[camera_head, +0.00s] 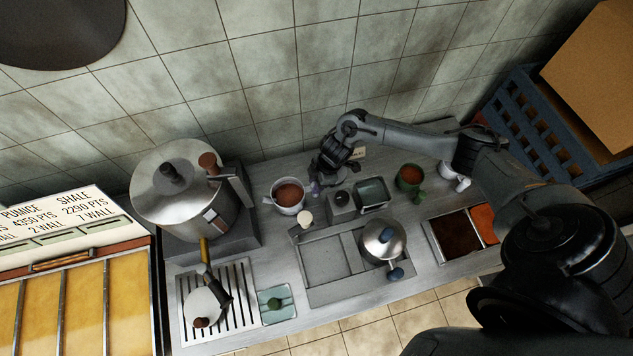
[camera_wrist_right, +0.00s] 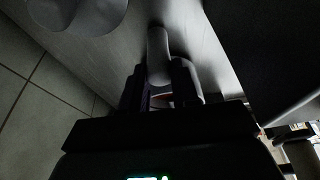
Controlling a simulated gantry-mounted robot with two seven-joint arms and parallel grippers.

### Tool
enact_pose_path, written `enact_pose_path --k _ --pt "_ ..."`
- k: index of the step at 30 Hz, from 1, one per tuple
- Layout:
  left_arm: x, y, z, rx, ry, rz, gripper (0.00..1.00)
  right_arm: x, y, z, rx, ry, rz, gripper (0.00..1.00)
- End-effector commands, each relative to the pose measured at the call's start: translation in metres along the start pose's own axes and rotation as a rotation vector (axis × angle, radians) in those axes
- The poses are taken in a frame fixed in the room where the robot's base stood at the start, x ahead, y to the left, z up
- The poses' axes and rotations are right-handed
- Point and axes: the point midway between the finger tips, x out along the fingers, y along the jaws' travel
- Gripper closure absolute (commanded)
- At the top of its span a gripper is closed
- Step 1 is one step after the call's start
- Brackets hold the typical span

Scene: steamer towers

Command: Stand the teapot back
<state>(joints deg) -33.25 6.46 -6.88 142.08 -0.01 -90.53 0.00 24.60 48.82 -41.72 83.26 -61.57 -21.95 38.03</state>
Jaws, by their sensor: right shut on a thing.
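My right gripper (camera_head: 318,184) is at the back of the counter, apart from this pot. It is shut at the lilac handle of a white mug (camera_head: 288,196) of brown liquid, which stands on the counter. In the right wrist view my right gripper's dark fingers (camera_wrist_right: 160,88) close around a pale part; the rest is dark. My left gripper is not in view.
A large steel boiler (camera_head: 185,190) stands left. A pale vessel with a dark handle (camera_head: 204,306) rests on the slatted grate (camera_head: 240,305). The tray's left part is clear.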

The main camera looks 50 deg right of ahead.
Motion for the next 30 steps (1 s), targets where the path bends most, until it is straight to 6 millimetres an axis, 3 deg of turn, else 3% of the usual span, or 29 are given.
enact_pose_path --k 16,17,21,22,30 --pt "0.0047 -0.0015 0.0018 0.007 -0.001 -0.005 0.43 0.0072 0.0005 0.0013 -0.001 0.003 0.001 1.0" --pt "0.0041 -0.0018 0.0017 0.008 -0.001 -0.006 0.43 0.0065 0.0006 0.001 -0.001 0.003 0.001 0.66" --pt "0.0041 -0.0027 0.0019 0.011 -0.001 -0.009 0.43 0.0066 0.0004 0.0013 0.0 0.002 0.001 0.44" --pt "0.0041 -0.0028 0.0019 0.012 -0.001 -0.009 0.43 0.0067 0.0003 0.0014 0.0 0.002 0.001 0.41" --pt "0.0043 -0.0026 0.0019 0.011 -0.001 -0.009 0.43 0.0079 -0.0008 0.0032 0.0 -0.002 -0.001 0.41"
